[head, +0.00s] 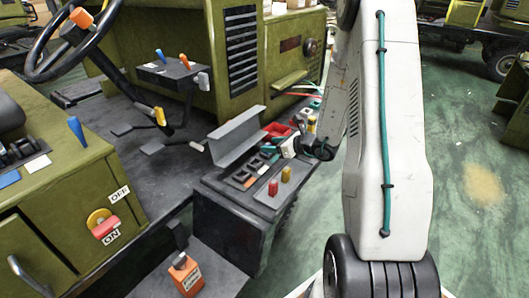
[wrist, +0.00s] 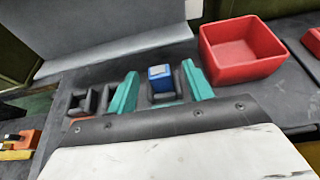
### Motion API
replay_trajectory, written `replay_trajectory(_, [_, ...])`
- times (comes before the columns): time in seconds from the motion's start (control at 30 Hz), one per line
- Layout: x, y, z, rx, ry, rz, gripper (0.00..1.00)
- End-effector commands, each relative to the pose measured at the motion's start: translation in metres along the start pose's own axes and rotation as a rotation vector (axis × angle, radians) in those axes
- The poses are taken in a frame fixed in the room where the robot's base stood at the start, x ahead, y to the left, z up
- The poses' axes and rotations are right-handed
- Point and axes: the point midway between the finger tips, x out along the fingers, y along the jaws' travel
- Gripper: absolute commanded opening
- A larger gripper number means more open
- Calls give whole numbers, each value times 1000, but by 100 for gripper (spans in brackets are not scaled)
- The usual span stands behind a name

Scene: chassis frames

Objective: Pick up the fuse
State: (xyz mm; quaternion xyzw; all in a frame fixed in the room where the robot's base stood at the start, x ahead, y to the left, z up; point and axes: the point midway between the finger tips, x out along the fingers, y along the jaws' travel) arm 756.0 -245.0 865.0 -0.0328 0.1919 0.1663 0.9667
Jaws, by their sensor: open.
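The fuse (wrist: 160,77) is a small block with a bright blue and white top. In the wrist view it sits upright in a dark socket, between the two teal fingers of my gripper (wrist: 160,70). The fingers are open, one on each side of the fuse, with a visible gap at both sides. In the head view my gripper (head: 279,145) is over the fuse box (head: 226,192) on the vehicle's side. The fuse is hard to make out there beside the fingers.
An open red bin (wrist: 250,70) stands just right of the fuse. Dark sockets (wrist: 82,100) lie to the left. A raised grey cover (head: 236,138) stands behind the sockets. Red and yellow knobs (head: 286,174) rise at the box's front.

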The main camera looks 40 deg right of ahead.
Motion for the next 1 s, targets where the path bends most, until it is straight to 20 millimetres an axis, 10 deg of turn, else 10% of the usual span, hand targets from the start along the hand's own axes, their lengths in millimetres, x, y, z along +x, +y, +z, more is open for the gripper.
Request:
replay_trajectory(0.47, [42, 3, 3, -3, 1, 5, 51])
replay_trajectory(0.67, [43, 4, 4, -3, 1, 6, 4])
replay_trajectory(1.0, [42, 4, 5, -4, 0, 7, 3])
